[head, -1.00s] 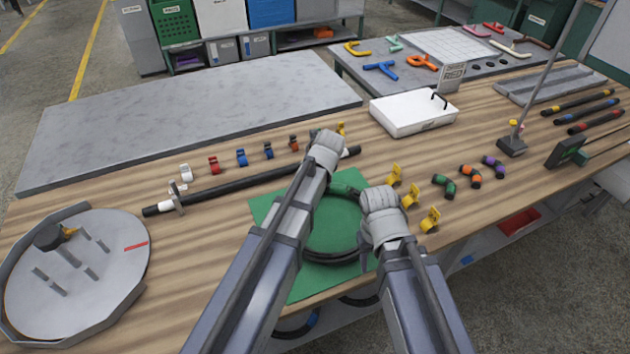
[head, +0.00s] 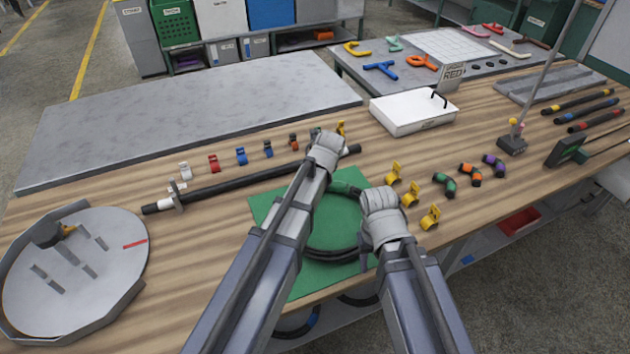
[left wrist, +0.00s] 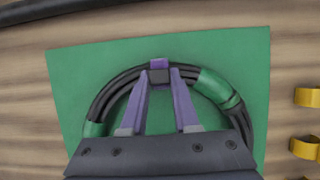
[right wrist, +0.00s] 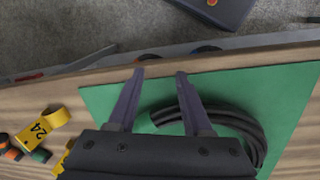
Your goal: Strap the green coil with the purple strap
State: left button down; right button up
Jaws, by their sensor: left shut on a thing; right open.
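The green coil (head: 330,256), a ring of black hose with green bands, lies flat on a green mat (head: 312,282). It also shows in the left wrist view (left wrist: 107,98). My left gripper (left wrist: 158,72) is over the coil's far side, its fingertips on either side of a small dark and purple piece, apparently the purple strap (left wrist: 159,63). I cannot tell whether the strap closes around the hose. In the head view my left fingertips are hidden. My right gripper (right wrist: 160,72) is open and empty above the coil's right side, its fingers apart.
Yellow numbered clips (head: 411,195) stand right of the mat, with green, orange and purple elbow pieces (head: 493,165) beyond. A black rod (head: 230,187) lies behind the mat, coloured clips (head: 241,157) behind it. A round grey tray (head: 100,290) stands at the left. A white box (head: 410,112) stands behind.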

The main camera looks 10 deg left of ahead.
pick_arm(q)
jog(key=shift+s+d+f+b, duration=0.15)
jog(key=shift+s+f+b, duration=0.3)
jog(key=shift+s+f, duration=0.15)
pick_arm(e)
jog(key=shift+s+d+f, duration=0.1)
jog(key=shift+s+f, duration=0.15)
jog(key=shift+f, duration=0.35)
pick_arm(q)
jog(key=c, duration=0.6)
grip_release()
jog(key=shift+r, duration=0.1)
pick_arm(e)
jog(key=shift+r, duration=0.1)
pick_arm(q)
jog(key=shift+r+p, duration=0.55)
jog(key=shift+p, duration=0.5)
pick_arm(e)
jog(key=shift+w+r, duration=0.4)
jog(key=shift+r, duration=0.3)
pick_arm(q)
jog(key=p+v, duration=0.6)
jog(key=v, duration=0.1)
jog(key=shift+w+r, duration=0.2)
jog(key=shift+w, duration=0.1)
pick_arm(e)
notch_tip(320, 180, up, 6)
jog(key=shift+r, duration=0.2)
